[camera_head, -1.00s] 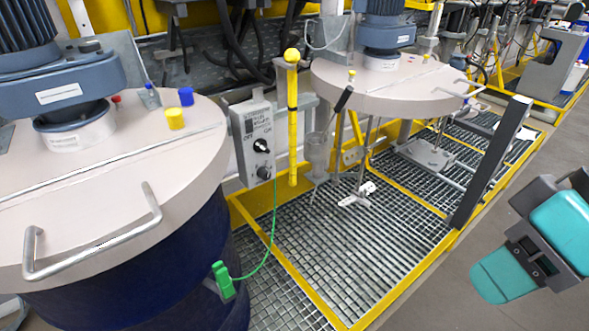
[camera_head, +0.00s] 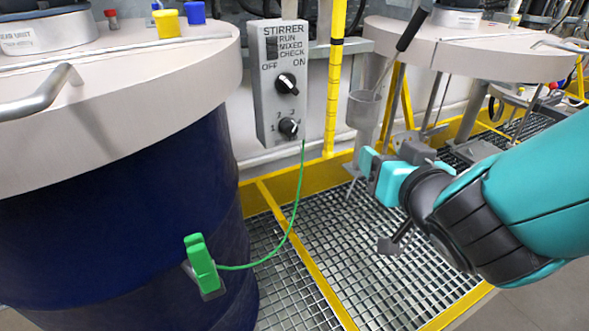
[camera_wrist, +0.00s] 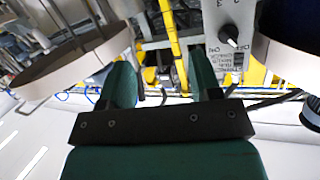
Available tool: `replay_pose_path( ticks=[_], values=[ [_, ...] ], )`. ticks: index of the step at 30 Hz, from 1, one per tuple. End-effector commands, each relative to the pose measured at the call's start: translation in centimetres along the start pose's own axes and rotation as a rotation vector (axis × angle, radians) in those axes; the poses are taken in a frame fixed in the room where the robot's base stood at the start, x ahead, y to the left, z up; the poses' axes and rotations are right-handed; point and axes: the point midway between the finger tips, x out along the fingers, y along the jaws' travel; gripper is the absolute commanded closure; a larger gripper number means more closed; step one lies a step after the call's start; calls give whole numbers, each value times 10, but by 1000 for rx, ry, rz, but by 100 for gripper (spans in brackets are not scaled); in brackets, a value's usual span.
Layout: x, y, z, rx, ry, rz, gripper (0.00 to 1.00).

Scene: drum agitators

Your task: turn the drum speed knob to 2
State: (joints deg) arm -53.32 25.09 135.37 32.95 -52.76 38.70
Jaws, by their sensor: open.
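The grey stirrer control box (camera_head: 268,110) is on the left of centre in the head view. Its lower black knob (camera_head: 289,127), with 1, 2 and 3 around it, is the speed knob; I cannot tell its setting. Above it is an OFF/ON knob (camera_head: 287,84). My gripper (camera_head: 374,170) is open and empty, to the right of the box and lower, apart from it. In the wrist view my gripper (camera_wrist: 163,80) shows two separated green fingers. The box appears upside down at upper right there, with the OFF/ON knob (camera_wrist: 228,33); the speed knob is out of frame.
A yellow post (camera_head: 334,85) stands between box and gripper. A dark blue drum (camera_head: 120,220) with a beige lid is at left, with a green clamp (camera_head: 202,264) and a green cable to the box. A grey cup (camera_head: 364,110) is behind the gripper. Grating (camera_head: 310,260) covers the floor.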

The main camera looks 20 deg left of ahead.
Motion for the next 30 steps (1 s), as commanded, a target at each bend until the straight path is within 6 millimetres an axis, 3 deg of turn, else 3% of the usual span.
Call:
replay_pose_path(
  ticks=[1, 7, 14, 30],
  values=[
    [8, -18, 26, -29, 49, -65, 42],
    [11, -64, 42, -88, 176, -236, 42],
    [22, -75, 33, -96, 190, -258, 42],
    [92, -92, 17, -94, 191, -254, 42]
  ],
)
